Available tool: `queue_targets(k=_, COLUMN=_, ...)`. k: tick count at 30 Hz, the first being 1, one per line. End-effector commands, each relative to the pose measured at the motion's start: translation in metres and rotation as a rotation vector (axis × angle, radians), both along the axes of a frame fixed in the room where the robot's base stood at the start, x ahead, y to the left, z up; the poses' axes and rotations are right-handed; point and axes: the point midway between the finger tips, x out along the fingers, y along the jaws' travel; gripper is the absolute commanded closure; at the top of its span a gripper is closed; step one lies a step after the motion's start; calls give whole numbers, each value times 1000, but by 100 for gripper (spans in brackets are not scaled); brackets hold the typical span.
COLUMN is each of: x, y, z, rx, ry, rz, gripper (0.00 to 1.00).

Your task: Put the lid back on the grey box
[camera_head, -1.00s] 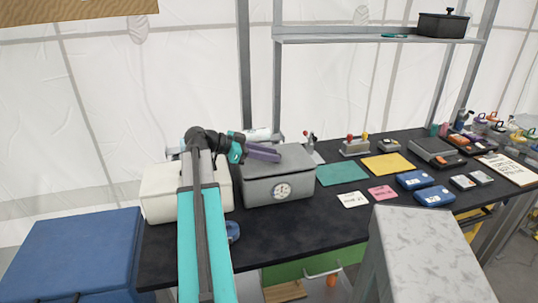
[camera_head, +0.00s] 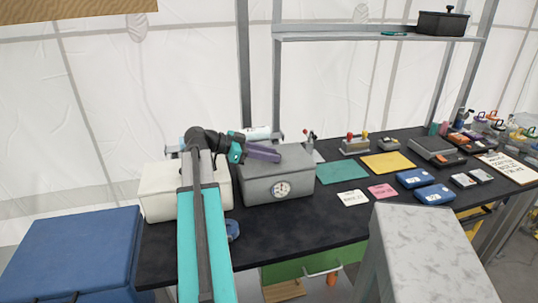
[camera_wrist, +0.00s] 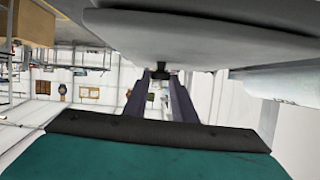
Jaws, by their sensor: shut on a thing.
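The grey box (camera_head: 278,190) stands on the black table with a round dial-like emblem on its front. Its grey lid (camera_head: 293,158) lies over the top of the box; I cannot tell whether it is fully seated. My gripper (camera_head: 264,154), with purple fingers, reaches over the lid from the left. In the wrist view, the fingertips are at a small dark knob (camera_wrist: 160,73) against the grey lid (camera_wrist: 190,38), and the gripper is shut on it. The knob is hidden by the fingers in the head view.
A white box (camera_head: 158,193) stands left of the grey box, under my arm. A green mat (camera_head: 342,172) and a yellow mat (camera_head: 387,164) lie to the right. A small holder (camera_head: 313,152) stands behind the grey box. The table in front is mostly clear.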

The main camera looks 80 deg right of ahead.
Motion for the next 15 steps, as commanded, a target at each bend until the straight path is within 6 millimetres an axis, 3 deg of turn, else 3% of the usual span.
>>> queue_targets(k=14, x=0, y=0, z=-3, rx=0, ry=1, rz=0, gripper=100)
queue_targets(k=15, x=0, y=0, z=-3, rx=0, ry=1, rz=0, gripper=73)
